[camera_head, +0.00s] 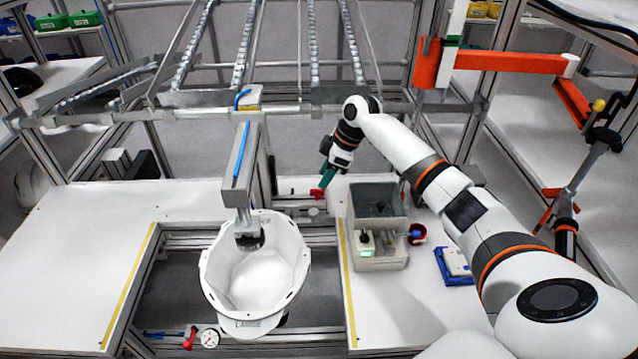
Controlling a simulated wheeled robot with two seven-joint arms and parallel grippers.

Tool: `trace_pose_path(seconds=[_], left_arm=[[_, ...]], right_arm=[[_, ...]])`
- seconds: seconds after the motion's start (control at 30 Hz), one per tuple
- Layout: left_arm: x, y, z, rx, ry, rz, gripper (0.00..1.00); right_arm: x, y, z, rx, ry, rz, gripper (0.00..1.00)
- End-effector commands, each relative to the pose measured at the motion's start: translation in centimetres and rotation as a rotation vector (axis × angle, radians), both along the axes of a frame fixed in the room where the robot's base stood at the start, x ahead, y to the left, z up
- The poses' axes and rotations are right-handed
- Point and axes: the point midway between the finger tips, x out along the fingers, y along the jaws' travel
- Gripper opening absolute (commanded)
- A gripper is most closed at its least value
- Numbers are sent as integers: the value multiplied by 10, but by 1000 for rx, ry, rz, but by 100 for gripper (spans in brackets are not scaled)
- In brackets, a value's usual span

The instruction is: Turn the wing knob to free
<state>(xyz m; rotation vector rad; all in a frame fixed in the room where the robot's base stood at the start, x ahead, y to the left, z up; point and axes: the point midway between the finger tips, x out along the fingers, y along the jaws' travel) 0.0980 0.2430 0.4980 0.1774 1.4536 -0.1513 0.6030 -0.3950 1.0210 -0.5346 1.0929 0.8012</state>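A small red knob (317,194), which looks like the wing knob, sits on the rail at the table's back edge, right of the white helmet shell. My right gripper (325,180) points down at it with dark teal fingers. The fingertips are at or just above the red part. They partly cover it, so I cannot tell whether they touch or grip it. The white helmet shell (255,275) hangs open side up under the grey vertical fixture (240,165) in the middle. My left gripper is not in view.
A dial gauge (209,338) and another red handle (190,338) are at the front. The left white tabletop (75,250) is clear.

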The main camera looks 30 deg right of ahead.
Motion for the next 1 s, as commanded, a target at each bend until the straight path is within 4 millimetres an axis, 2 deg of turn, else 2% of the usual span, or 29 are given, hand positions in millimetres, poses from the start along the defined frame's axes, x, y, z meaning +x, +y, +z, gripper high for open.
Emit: trace_pose_path(seconds=[0.1,0.3,0.67,0.9,1.0], left_arm=[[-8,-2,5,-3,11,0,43],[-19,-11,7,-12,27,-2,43],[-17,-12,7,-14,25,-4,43],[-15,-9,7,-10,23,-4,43],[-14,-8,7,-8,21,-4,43]], right_arm=[[4,8,-19,1,3,0,39],[10,14,-40,0,0,1,39],[11,15,-45,-1,0,1,39],[11,15,-45,0,0,1,2],[11,15,-45,0,0,4,0]])
